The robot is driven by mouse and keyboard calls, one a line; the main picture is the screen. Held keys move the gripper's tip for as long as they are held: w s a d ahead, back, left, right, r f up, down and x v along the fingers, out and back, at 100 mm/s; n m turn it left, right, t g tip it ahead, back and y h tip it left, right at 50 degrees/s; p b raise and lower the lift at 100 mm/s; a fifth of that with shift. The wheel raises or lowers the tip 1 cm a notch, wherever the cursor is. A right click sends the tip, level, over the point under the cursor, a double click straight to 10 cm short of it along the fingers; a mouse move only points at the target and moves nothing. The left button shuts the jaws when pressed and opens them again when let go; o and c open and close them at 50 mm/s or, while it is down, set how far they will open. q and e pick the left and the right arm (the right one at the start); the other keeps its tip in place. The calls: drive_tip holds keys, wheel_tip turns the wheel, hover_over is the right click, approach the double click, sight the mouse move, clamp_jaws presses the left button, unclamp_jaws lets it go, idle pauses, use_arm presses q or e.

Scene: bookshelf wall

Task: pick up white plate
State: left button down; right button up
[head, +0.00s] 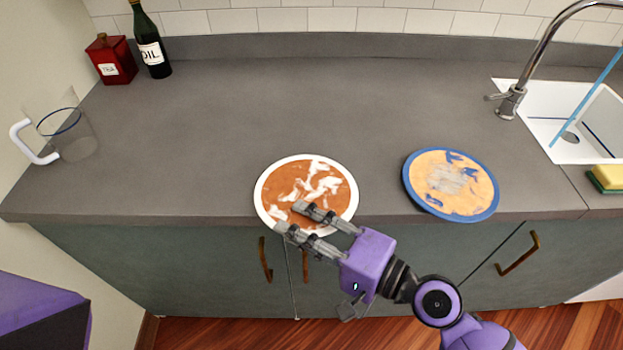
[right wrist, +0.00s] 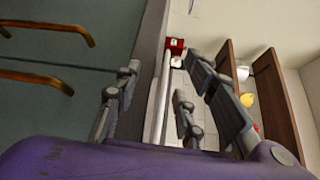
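The white plate (head: 263,207) has a white rim and a brown-stained face with white patches. It lies on the counter at the front edge. My right gripper (head: 291,217) is at its near rim, with one fingertip overlapping the plate and the other near its front edge. In the right wrist view the plate shows almost edge-on as a pale strip (right wrist: 159,105) between the spread fingers (right wrist: 152,95). The right gripper looks open; I cannot tell whether any finger touches the rim. My left gripper is not in view.
A blue-rimmed stained plate (head: 490,207) lies to the right. A glass mug (head: 75,140), red tin (head: 112,62) and oil bottle (head: 151,48) stand at left. A sink (head: 540,95), faucet (head: 512,98) and sponge (head: 606,178) are at right. The counter's middle (head: 290,110) is clear.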

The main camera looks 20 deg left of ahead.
drive_tip(key=x, duration=0.3)
drive_tip(key=shift+a+r+p, duration=0.15)
drive_tip(key=shift+p, duration=0.15)
drive_tip(key=shift+c, duration=0.3)
drive_tip(key=c, duration=0.8)
clamp_jaws()
